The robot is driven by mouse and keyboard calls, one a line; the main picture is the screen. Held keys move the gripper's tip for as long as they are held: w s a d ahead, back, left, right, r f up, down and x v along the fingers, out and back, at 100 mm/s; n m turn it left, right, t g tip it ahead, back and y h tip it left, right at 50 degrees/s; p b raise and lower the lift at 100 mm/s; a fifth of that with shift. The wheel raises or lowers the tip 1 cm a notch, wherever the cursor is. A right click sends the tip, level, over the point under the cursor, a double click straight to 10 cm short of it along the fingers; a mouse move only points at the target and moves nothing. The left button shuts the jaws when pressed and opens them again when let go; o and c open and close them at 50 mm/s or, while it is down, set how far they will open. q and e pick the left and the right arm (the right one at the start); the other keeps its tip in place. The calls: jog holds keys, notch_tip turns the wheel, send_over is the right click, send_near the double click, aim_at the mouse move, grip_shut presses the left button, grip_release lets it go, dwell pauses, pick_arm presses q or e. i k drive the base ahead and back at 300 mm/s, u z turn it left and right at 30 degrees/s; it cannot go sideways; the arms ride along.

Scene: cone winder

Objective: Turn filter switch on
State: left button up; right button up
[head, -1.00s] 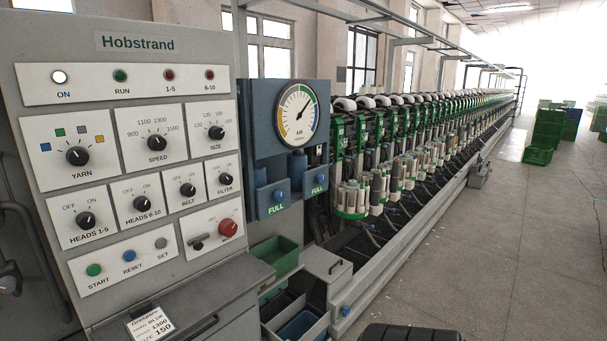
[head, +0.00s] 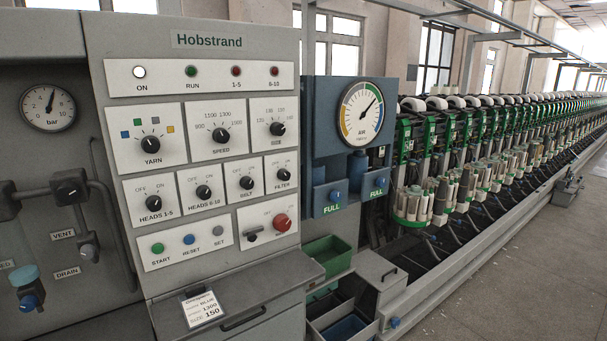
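The filter switch (head: 283,174) is a small black rotary knob on a white plate labelled FILTER, on the grey Hobstrand control panel (head: 240,90). It sits at the right end of the row with the heads 1-5 knob (head: 153,203), the heads 6-10 knob (head: 204,192) and the belt knob (head: 246,183). OFF and ON are printed above it. Its pointer is too small to read with certainty. Nothing covers it. Neither of my grippers is in view.
A red main knob (head: 281,223) and the start button (head: 158,248) are below. A ledge (head: 270,270) juts out under the panel. Pipes and a bar gauge (head: 48,107) are at left. Open floor (head: 530,280) lies at right.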

aim_at(283, 175)
jog(key=k, duration=1.25)
jog(key=z, duration=1)
jog(key=i, duration=0.9)
jog(key=z, duration=0.95)
jog(key=i, duration=1.25)
jog(key=u, duration=0.35)
jog(key=i, duration=0.9)
jog(key=u, duration=1.45)
jog(key=i, duration=0.5)
jog(key=u, duration=0.5)
